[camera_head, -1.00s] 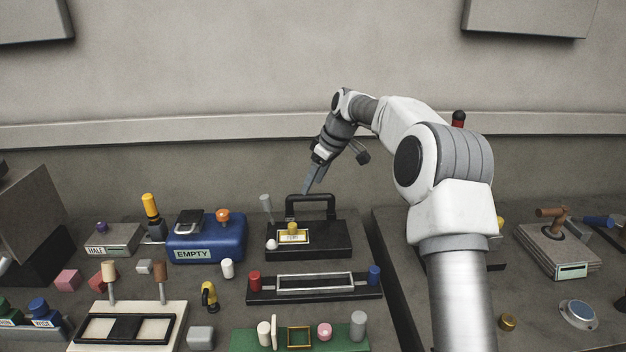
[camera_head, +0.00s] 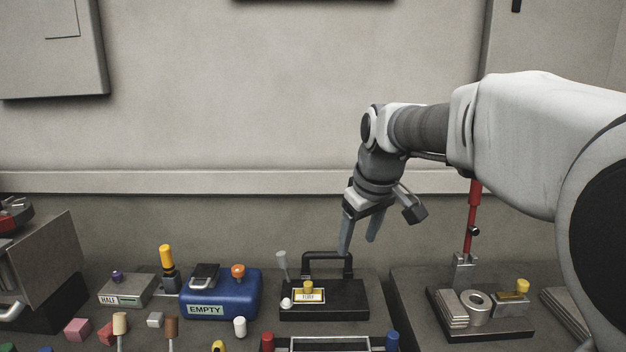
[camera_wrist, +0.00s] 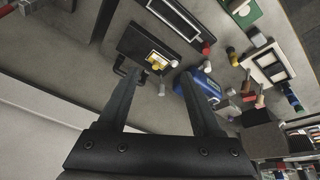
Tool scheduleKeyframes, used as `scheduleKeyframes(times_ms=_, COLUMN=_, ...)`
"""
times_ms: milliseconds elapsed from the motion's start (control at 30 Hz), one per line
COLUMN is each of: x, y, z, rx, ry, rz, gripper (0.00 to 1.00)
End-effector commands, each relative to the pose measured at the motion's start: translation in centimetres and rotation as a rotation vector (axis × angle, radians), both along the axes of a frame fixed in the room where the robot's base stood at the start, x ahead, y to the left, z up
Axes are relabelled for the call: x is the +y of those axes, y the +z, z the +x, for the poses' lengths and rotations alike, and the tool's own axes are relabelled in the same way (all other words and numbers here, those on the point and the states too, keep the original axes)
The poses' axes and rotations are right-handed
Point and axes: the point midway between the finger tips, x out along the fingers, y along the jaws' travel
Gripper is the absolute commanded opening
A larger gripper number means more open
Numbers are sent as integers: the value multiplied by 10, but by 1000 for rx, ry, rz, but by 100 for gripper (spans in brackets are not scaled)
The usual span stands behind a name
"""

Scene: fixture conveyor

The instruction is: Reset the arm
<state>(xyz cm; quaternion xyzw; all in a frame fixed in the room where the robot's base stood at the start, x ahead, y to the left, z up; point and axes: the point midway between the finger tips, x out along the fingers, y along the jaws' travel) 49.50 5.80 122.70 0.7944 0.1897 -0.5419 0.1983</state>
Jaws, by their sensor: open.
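My gripper (camera_head: 358,240) is open and empty in the head view. It points down above the rear of the workbench, just above and behind the black fixture (camera_head: 345,299) with its arched handle (camera_head: 328,256). In the wrist view its two fingers (camera_wrist: 160,85) are spread apart with nothing between the tips. The black fixture also shows in the wrist view (camera_wrist: 135,42), beyond the fingers. My arm reaches in from the right of the head view.
A red post (camera_head: 472,225) rises behind a dark base (camera_head: 490,325) on the right. A wall is behind; the air left of my gripper is clear.

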Motion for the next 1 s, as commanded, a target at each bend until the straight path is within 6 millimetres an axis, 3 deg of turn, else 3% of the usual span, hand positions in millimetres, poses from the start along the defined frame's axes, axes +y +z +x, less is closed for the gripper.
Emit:
scheduleKeyframes(times_ms=233, x=-17, y=10, z=-68, rx=-32, ry=-138, rz=4, gripper=67)
scheduleKeyframes(times_ms=467, x=-33, y=5, z=-129, rx=-61, ry=-268, rz=30, gripper=67)
scheduleKeyframes(times_ms=800, x=-51, y=-25, z=-212, rx=-100, ry=-450, rz=100, gripper=67)
scheduleKeyframes(times_ms=1000, x=-57, y=-43, z=-240, rx=-113, ry=-517, rz=136, gripper=67)
